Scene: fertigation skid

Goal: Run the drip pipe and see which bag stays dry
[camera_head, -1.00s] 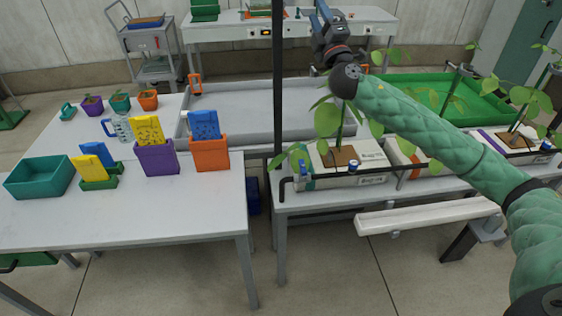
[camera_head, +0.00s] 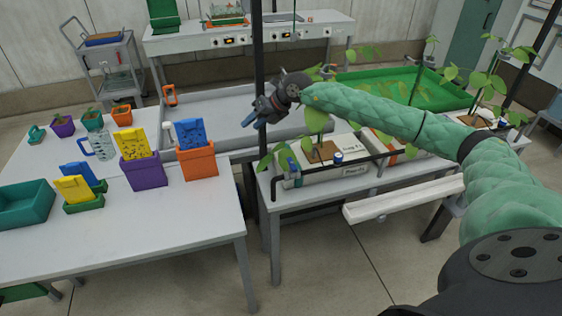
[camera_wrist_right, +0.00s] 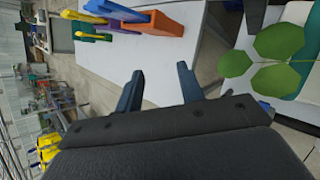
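White grow bags with plants lie in a row on the right bench; the nearest bag (camera_head: 345,172) has a label on its front. A dark drip pipe (camera_head: 395,157) runs along the bags' front side. A blue tap-like part (camera_head: 292,166) sits at its left end, and a blue-capped part (camera_head: 337,158) sits on the pipe. My right gripper (camera_head: 257,118) hangs in the air above and left of the nearest bag, beside the dark post. In the right wrist view my right gripper (camera_wrist_right: 160,88) has its fingers apart with nothing between them. My left gripper is not seen.
The left table (camera_head: 110,228) holds an orange box (camera_head: 198,165), a purple box (camera_head: 145,172), a teal tray (camera_head: 22,203), a clear jug (camera_head: 100,146) and small pots. A dark post (camera_head: 257,50) stands between the benches. A white gutter (camera_head: 405,199) sits before the right bench.

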